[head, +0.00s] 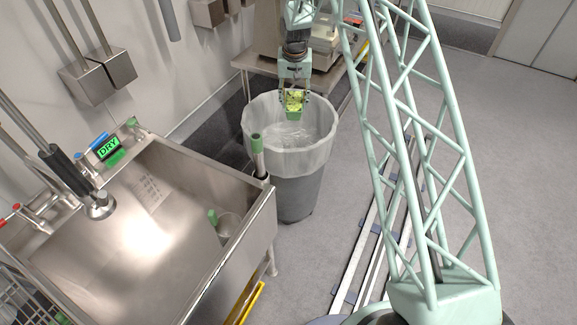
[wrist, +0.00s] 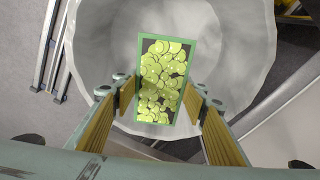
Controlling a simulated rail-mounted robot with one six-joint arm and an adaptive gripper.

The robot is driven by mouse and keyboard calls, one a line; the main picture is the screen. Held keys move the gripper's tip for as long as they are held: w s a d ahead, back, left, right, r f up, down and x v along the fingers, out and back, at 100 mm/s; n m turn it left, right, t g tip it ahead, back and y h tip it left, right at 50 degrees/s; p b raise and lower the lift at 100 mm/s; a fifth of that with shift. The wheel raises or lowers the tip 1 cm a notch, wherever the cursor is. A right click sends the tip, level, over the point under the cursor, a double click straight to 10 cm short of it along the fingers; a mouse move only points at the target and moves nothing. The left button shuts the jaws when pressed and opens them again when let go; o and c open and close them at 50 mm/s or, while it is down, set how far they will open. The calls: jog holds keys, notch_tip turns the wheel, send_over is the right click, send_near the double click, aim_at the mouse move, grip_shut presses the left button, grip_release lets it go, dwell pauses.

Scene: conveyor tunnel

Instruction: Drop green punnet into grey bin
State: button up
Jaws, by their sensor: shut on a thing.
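The green punnet (head: 294,102) is held in my gripper (head: 295,95) over the open mouth of the grey bin (head: 290,185). In the wrist view the punnet (wrist: 163,85) is a green rectangular tray with many pale green round pieces in it. The pads of my gripper (wrist: 160,108) are at both long sides of the punnet, shut on it. The bin has a translucent white liner (wrist: 105,50) folded over its rim. The liner's inside shows around the punnet, and the part of the bin under the punnet is hidden.
A steel sink (head: 140,225) stands left of the bin, with a green-topped post (head: 257,155) at its corner near the bin. A steel table (head: 250,60) with equipment is behind the bin. Floor rails (head: 375,225) run at the right.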

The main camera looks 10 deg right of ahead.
jog(key=shift+f+b, duration=0.85)
jog(key=shift+f, duration=1.85)
jog(key=o, duration=1.1)
jog(key=shift+c, duration=0.2)
jog(key=shift+r, duration=0.15)
jog(key=shift+s+a+r, duration=0.1)
jog(key=shift+s+r, duration=0.2)
jog(key=shift+r, duration=1.6)
jog(key=shift+s+a+r, duration=0.1)
jog(key=shift+s+r, duration=0.2)
jog(key=shift+r, duration=1.65)
jog(key=shift+s+r, duration=0.3)
jog(key=shift+r, duration=1.6)
jog(key=shift+r, duration=0.15)
